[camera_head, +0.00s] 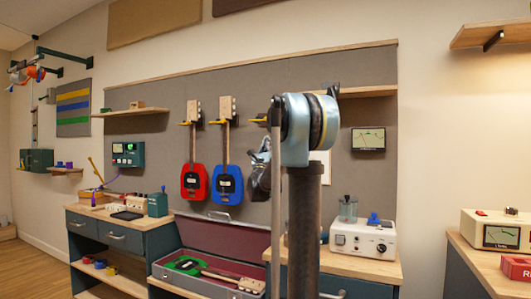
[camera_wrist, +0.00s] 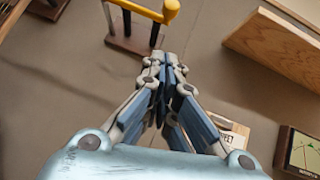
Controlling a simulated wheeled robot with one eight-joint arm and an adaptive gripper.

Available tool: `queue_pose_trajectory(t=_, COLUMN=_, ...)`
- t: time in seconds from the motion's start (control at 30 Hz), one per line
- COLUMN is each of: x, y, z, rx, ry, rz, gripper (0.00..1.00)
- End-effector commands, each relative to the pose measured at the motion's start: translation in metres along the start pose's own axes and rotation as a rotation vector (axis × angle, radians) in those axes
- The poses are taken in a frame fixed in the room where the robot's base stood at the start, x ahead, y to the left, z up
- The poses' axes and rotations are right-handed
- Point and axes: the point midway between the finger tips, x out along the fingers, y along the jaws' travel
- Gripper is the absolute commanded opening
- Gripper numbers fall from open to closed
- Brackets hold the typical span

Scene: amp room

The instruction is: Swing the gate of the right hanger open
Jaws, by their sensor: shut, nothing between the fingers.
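Yellow hangers stick out from the grey wall panel. The right hanger (camera_head: 257,120) is partly hidden behind my arm in the head view. In the wrist view the yellow hanger (camera_wrist: 145,13) shows at the top, on a brown wooden block; a yellow bar runs across it to a rounded end. Its upper part is cut off, so I cannot tell clearly how its gate stands. My gripper (camera_wrist: 165,62) is shut and empty, its tips just below the hanger in the picture and seemingly apart from it. It also shows in the head view (camera_head: 262,168), partly behind my arm.
A red guitar (camera_head: 194,182) and a blue guitar (camera_head: 228,184) hang left of my arm. A wooden shelf (camera_wrist: 275,50) juts out at the right in the wrist view, near a meter (camera_wrist: 300,152). Below stand an open case (camera_head: 210,272) and a bench with a white device (camera_head: 362,240).

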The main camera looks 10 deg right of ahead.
Motion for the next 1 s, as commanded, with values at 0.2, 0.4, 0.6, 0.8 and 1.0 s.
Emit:
queue_pose_trajectory(t=0.2, x=0.039, y=0.0, z=0.0, rx=-0.001, ry=0.001, rz=0.0, gripper=0.0)
queue_pose_trajectory(t=0.4, x=0.055, y=0.0, z=0.019, rx=0.001, ry=0.001, rz=0.001, gripper=0.0)
queue_pose_trajectory(t=0.6, x=0.064, y=0.0, z=0.027, rx=0.0, ry=0.001, rz=0.0, gripper=0.0)
queue_pose_trajectory(t=0.8, x=0.065, y=0.0, z=0.028, rx=0.0, ry=0.001, rz=0.0, gripper=0.0)
queue_pose_trajectory(t=1.0, x=0.065, y=0.0, z=0.029, rx=0.0, ry=0.0, rz=0.002, gripper=0.0)
